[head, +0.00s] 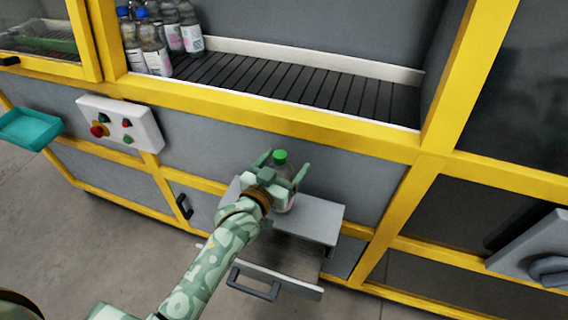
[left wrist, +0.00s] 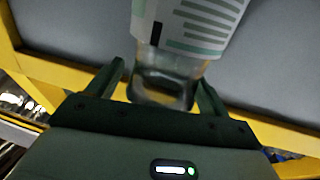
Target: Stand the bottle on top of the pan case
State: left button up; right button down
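The bottle (head: 285,200) is clear with a pale label and a green cap. In the head view it is upright over the pan case (head: 318,224), a grey box with a flat top. Its base is at the case top, but I cannot tell whether it touches. The left wrist view shows the clear part of the bottle (left wrist: 165,80) between the two fingers, with the label beyond. The gripper hides part of the bottle. My right gripper is not in view.
A drawer (head: 270,278) stands open below the case. Several bottles (head: 158,50) stand at the left of the slatted shelf (head: 290,84). A control box (head: 120,124) with buttons and a teal tray (head: 28,128) are at the left. The yellow frame (head: 300,128) runs above the case.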

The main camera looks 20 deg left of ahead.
pick_arm(q)
jog(key=shift+r, duration=0.1)
jog(key=p+v, duration=0.2)
jog(key=v, duration=1)
jog(key=shift+p, duration=0.3)
